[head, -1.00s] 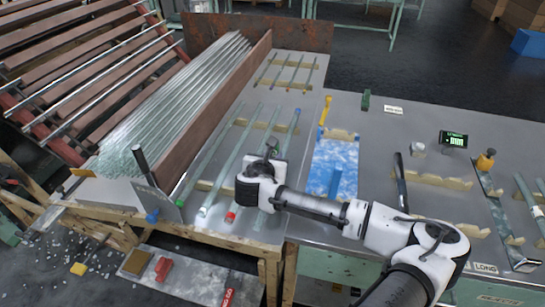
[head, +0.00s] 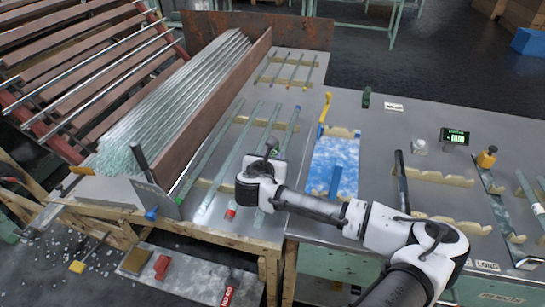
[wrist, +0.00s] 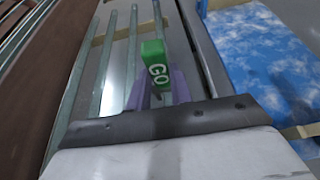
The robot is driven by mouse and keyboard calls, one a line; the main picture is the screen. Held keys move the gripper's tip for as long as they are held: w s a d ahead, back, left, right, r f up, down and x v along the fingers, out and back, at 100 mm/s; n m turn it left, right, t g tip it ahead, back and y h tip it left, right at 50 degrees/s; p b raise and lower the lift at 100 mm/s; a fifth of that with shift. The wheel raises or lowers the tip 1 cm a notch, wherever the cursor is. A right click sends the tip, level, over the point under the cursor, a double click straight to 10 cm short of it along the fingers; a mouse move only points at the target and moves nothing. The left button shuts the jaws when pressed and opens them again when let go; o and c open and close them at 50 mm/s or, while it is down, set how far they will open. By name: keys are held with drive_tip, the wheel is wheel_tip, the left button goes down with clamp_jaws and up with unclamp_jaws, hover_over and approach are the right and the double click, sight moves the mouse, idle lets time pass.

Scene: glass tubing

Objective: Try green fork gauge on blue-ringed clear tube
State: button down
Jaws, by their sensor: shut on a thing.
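My gripper (wrist: 158,90) is shut on the green fork gauge (wrist: 154,62), a green block marked "GO" held between purple fingers in the wrist view.
Other tubes (head: 235,150), some with green or red ends, lie left of my wrist on wooden notched supports (head: 258,122). A brown board (head: 215,105) flanks a stack of clear tubes. A blue mottled mat (head: 335,160) and a small display (head: 455,136) are to the right.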

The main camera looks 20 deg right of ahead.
drive_tip(key=shift+f+b, duration=0.5)
drive_tip(key=shift+f, duration=0.15)
idle(0.5)
drive_tip(key=shift+r, duration=0.15)
idle(1.1)
wheel_tip(320, 180, up, 7)
drive_tip(key=p, duration=0.5)
idle(1.0)
drive_tip(key=shift+f, duration=0.2)
